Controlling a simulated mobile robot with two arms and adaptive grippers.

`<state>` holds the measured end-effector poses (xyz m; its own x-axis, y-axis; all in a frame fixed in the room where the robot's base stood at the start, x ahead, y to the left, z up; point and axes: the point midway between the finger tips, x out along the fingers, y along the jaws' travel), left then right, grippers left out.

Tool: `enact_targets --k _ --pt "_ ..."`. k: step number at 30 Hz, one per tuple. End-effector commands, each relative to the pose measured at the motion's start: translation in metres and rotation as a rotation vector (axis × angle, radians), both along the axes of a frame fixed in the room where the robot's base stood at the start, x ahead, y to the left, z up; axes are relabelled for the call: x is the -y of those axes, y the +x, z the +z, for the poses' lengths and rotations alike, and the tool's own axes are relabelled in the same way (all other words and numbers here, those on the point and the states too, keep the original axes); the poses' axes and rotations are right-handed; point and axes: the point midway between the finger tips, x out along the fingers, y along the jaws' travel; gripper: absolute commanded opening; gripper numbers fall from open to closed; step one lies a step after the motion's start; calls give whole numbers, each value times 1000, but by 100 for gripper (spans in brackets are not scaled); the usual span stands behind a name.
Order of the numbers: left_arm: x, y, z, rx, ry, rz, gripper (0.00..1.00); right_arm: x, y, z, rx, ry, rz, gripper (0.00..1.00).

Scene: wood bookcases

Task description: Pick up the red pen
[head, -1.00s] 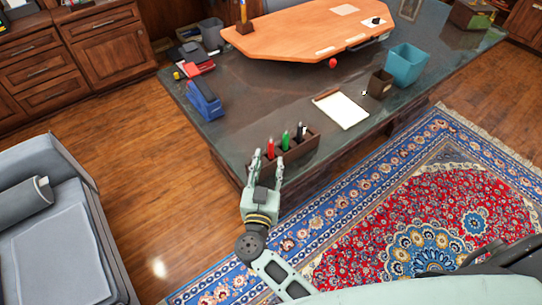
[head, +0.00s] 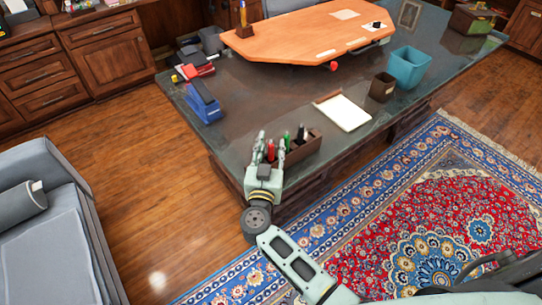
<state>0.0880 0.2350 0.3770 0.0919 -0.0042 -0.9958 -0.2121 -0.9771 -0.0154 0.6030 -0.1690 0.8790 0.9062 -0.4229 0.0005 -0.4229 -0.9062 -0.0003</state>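The red pen (head: 270,152) stands upright at the left end of a brown wooden pen holder (head: 304,151) near the front edge of the dark desk. A green pen (head: 287,141) and a black pen (head: 300,133) stand in the same holder, to the right of the red one. My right gripper (head: 271,142) is at the left end of the holder. Its fingers are apart, with the red pen showing between them. I see a gap between the fingers and the pen. The lower part of the pen is hidden by the gripper and holder. My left gripper is not in view.
A clipboard with white paper (head: 343,112), a small brown cup (head: 382,87) and a teal bin (head: 408,67) are to the right on the desk (head: 262,92). A blue stapler-like item (head: 204,102) is at the left. A grey sofa (head: 55,235) stands at lower left.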

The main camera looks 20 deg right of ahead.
Motion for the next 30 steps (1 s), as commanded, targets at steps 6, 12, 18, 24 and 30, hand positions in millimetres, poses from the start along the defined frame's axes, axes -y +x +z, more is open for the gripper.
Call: enact_targets --k 6,12,18,24,30 --pt "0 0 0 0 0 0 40 0 0 0 0 0 0 12" --pt "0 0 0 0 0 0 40 0 0 0 0 0 0 0" --pt "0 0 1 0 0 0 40 0 0 1 0 1 0 0" --pt "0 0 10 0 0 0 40 0 -1 29 3 4 -2 0" --pt "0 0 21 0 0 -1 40 -1 -1 71 3 5 -1 0"
